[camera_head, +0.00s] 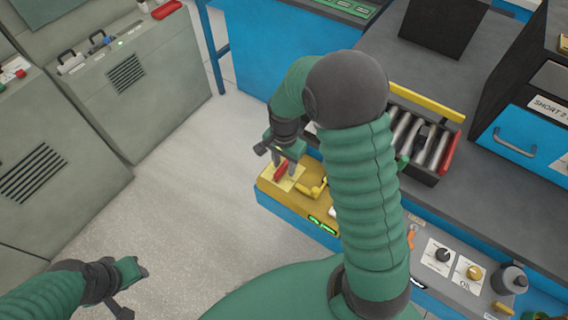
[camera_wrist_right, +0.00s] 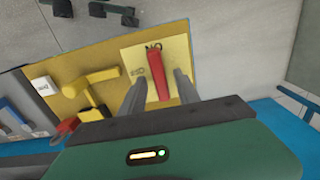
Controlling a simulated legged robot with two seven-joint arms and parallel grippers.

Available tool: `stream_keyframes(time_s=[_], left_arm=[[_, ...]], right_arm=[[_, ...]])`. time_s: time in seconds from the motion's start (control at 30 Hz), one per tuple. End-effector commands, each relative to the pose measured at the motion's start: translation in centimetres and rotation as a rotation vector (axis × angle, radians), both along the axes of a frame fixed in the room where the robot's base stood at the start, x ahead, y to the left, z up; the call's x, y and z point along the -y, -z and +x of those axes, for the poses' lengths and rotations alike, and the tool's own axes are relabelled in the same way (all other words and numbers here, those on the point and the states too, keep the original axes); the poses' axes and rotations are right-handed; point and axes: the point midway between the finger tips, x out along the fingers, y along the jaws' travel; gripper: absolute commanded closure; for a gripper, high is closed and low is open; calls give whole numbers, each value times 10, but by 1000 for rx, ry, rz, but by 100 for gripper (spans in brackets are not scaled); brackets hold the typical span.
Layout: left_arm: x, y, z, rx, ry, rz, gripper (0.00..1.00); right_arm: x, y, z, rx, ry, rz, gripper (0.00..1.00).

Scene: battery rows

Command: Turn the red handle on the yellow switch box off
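The yellow switch box (camera_head: 268,185) sits at the table's front edge, left of my right arm. Its red handle (camera_head: 281,171) also shows in the wrist view (camera_wrist_right: 157,75), on a pale yellow plate with ON beyond the handle's tip and OFF to its left. The handle points toward ON. My right gripper (camera_head: 286,172) is over the handle, pointing down. In the wrist view the right gripper's (camera_wrist_right: 157,88) two fingers stand on either side of the handle, with gaps visible. My left gripper (camera_head: 132,288) is at the lower left, away from the box, its fingers apart.
A yellow lever (camera_wrist_right: 92,82) stands on the box left of the plate. A dark tray of metal cylinders (camera_head: 430,178) is right of my right arm. A panel with knobs (camera_head: 455,265) is at the lower right. Grey cabinets (camera_head: 130,85) stand across open floor at left.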

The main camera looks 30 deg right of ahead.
Motion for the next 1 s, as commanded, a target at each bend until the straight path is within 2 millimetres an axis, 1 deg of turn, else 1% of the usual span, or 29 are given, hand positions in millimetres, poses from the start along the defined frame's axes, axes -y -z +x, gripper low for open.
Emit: stream_keyframes(time_s=[0.13,0.17,0.43,0.77,1.0], left_arm=[[0,0,0,0,0,0,64],[0,0,0,0,0,0,64],[0,0,0,0,0,0,64],[0,-1,0,0,0,0,64],[0,-7,0,0,0,0,64]], right_arm=[[-1,0,0,0,-1,0,62],[-1,-1,0,0,-1,0,64],[0,-1,0,0,-1,0,100],[0,-1,1,0,-5,-1,100],[1,-2,1,0,-66,-1,100]])
